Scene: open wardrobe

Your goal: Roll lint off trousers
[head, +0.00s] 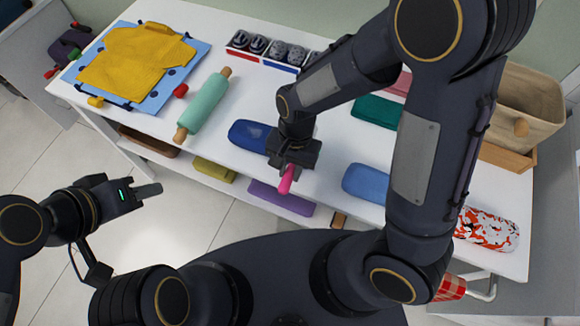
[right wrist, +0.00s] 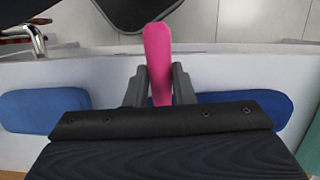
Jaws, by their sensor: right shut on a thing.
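A yellow garment (head: 135,62), which may be the trousers, lies spread on a blue board (head: 188,70) at the back left of the white table. My right gripper (head: 287,168) points down near the table's front edge, shut on a pink handle-like thing (head: 286,181). This thing sticks out between the fingers in the right wrist view (right wrist: 158,62); whether it has a roller head cannot be seen. My left gripper (head: 146,192) is in front of the table, away from the garment, and seems empty; its finger gap is unclear.
A teal roller with wooden ends (head: 204,104) lies right of the board. Blue cases (head: 250,135) (head: 365,183) lie near the front edge. Boxes of rolled dark items (head: 268,52) stand behind. A beige bin (head: 525,110) and a red-white patterned item (head: 487,229) are at right.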

